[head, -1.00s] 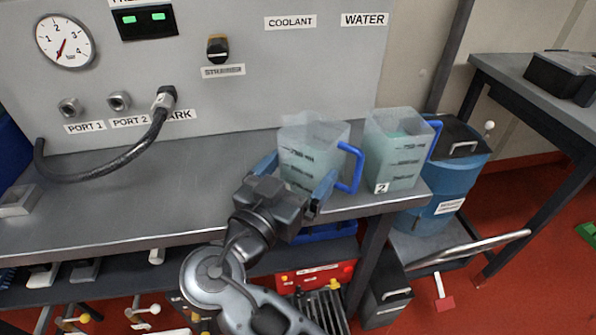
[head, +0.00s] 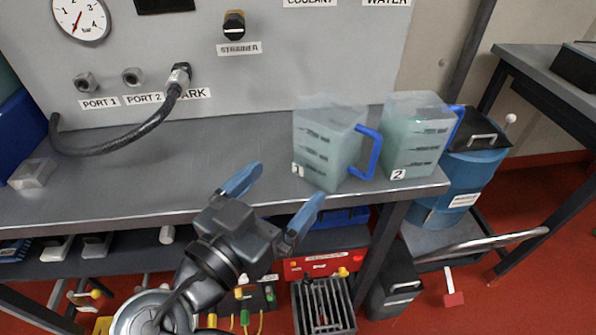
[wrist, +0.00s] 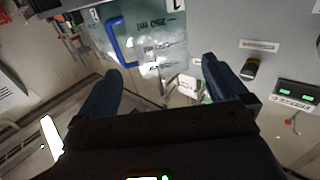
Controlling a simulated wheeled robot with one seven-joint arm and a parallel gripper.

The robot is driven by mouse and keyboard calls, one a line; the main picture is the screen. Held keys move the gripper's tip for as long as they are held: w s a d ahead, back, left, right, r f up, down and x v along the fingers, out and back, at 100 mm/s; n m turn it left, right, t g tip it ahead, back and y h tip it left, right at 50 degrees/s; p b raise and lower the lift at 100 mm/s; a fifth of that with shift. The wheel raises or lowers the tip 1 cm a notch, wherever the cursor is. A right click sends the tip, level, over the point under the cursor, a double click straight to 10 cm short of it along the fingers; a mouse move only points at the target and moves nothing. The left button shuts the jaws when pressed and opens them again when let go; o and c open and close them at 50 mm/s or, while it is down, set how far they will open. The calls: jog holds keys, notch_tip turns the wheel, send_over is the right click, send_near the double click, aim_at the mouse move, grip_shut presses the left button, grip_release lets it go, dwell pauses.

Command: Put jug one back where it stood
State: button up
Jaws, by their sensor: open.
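Jug one (head: 328,145), a translucent jug with a blue handle and a "1" label, stands upright on the grey bench (head: 240,150), under the COOLANT sign. Jug two (head: 413,140), labelled "2" and holding pale green liquid, stands just to its right. My gripper (head: 277,190) is open and empty, to the left of jug one and nearer the bench's front edge, apart from it.
A hose (head: 120,145) runs from the PARK port down onto the bench at left. A blue drum (head: 462,180) stands right of the bench. The middle of the bench is clear.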

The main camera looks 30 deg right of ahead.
jog(key=shift+v, duration=1.35)
